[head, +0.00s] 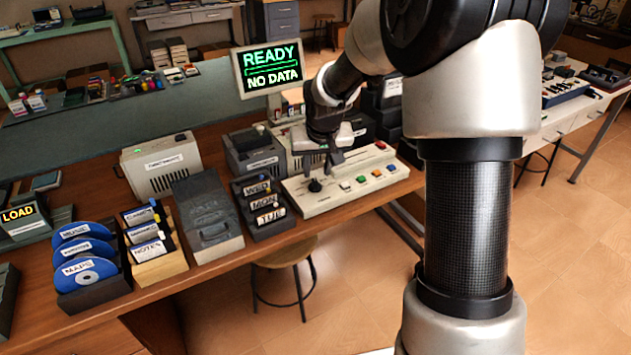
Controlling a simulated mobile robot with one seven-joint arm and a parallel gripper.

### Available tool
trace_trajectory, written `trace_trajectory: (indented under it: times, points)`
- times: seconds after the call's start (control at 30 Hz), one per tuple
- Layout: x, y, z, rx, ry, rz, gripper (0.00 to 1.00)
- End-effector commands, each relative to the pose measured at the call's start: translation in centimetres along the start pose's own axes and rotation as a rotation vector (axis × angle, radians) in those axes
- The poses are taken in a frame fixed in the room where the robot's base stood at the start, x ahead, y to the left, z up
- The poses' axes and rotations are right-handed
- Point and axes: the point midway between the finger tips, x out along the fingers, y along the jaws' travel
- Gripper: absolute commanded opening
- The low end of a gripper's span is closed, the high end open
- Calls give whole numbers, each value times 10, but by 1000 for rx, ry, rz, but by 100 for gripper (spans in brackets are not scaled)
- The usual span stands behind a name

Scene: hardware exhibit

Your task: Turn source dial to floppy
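The source dial appears to be a small black knob (315,186) at the left end of a cream control panel (310,208). Its pointer direction and any labels around it are too small to read. My gripper (332,162) points down just above and behind the knob. Its fingers look close to the knob, but I cannot tell whether they touch it or how far apart they are.
Coloured buttons (362,178) line the panel right of the knob. A rack labelled WED, MON, TUE (262,211) stands just left. A grey box (206,215), card holders (152,243) and blue discs (86,271) are further left.

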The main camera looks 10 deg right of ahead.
Motion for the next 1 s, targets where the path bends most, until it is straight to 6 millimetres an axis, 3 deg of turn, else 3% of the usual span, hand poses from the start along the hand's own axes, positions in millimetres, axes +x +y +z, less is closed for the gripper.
trace_trajectory:
  times: [0.1,0.3,0.7,0.73,0.9,1.0]
  points:
    - [26,0,1,-1,-3,0,30]
    - [51,0,0,0,0,0,30]
    - [59,0,0,0,0,0,30]
    - [59,0,0,0,0,0,29]
    - [59,0,0,0,0,0,0]
    - [59,0,0,0,0,0,0]
